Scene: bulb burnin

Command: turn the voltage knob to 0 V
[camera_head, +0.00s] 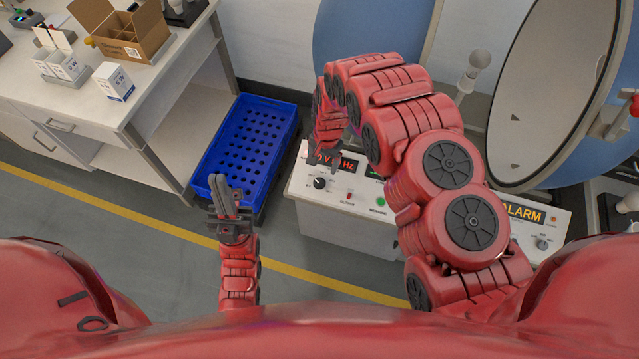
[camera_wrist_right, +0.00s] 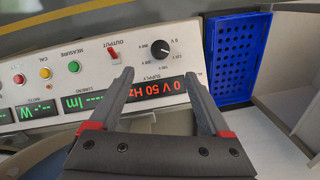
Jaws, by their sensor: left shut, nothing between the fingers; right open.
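The voltage knob (camera_head: 320,183) is a round black knob on the white sloped panel of the supply unit. In the right wrist view the knob (camera_wrist_right: 159,47) shows beyond my fingertips, with voltage labels around it. I cannot read its pointer for sure. The red supply display (camera_wrist_right: 160,90) reads 0 V 50 Hz. My right gripper (camera_head: 325,162) is open and empty above the panel, close to the knob but apart from it; its fingers (camera_wrist_right: 159,77) span the display in the wrist view. My left gripper (camera_head: 218,180) is shut and empty, left of the panel.
A red output switch (camera_wrist_right: 114,57), a green button (camera_wrist_right: 74,66) and a yellow button (camera_wrist_right: 45,73) sit along the panel. A blue crate (camera_head: 245,140) stands left of the unit.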

